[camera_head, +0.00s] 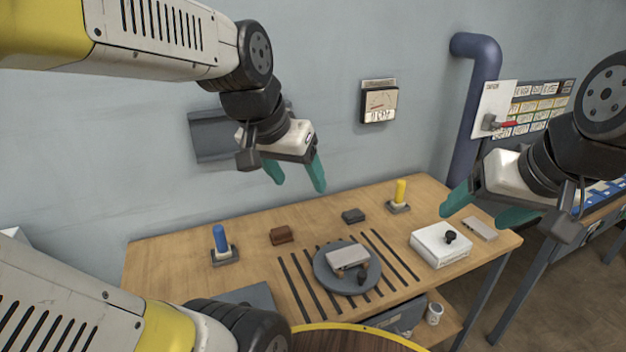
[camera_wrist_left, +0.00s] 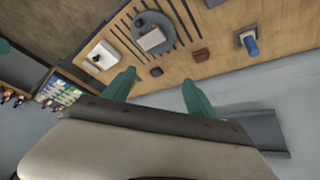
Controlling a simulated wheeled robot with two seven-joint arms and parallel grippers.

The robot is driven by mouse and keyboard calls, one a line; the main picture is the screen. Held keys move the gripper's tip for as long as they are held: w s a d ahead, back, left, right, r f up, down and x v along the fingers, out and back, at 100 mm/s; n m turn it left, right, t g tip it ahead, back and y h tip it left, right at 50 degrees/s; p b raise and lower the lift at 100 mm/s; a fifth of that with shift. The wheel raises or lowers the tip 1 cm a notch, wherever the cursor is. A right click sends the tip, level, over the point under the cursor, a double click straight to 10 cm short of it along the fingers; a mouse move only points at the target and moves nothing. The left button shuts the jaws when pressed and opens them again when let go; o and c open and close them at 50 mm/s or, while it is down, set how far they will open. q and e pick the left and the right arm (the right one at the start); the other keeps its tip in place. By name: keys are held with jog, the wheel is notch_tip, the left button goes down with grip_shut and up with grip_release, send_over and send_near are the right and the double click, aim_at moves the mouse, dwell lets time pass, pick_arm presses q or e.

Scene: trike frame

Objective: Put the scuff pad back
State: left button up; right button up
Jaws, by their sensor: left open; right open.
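Two small blocks lie on the wooden bench: a reddish-brown one (camera_head: 282,235) and a dark grey one (camera_head: 353,215). I cannot tell for sure which is the scuff pad. Both also show in the left wrist view, brown (camera_wrist_left: 201,55) and dark grey (camera_wrist_left: 156,72). My left gripper (camera_head: 297,180) is open and empty, raised above the back of the bench, its fingers pointing down. In its wrist view the dark block appears between the fingertips, some distance away. My right gripper (camera_head: 472,218) is open and empty above the bench's right end, near the white box.
A round grey plate (camera_head: 328,270) on dark slats carries a grey metal block (camera_head: 348,256) and small knobs. A blue peg (camera_head: 220,238) and yellow peg (camera_head: 399,192) stand upright on bases. A white box (camera_head: 440,246) with a black knob and a grey bar (camera_head: 480,228) sit at right.

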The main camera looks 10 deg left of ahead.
pick_arm(q)
jog(key=shift+n+t, duration=0.3)
jog(key=shift+n, duration=0.4)
jog(key=s, duration=0.2)
jog(key=s+d, duration=0.1)
jog(key=s, duration=0.1)
jog(key=shift+d+r, duration=0.1)
jog(key=shift+d, duration=0.05)
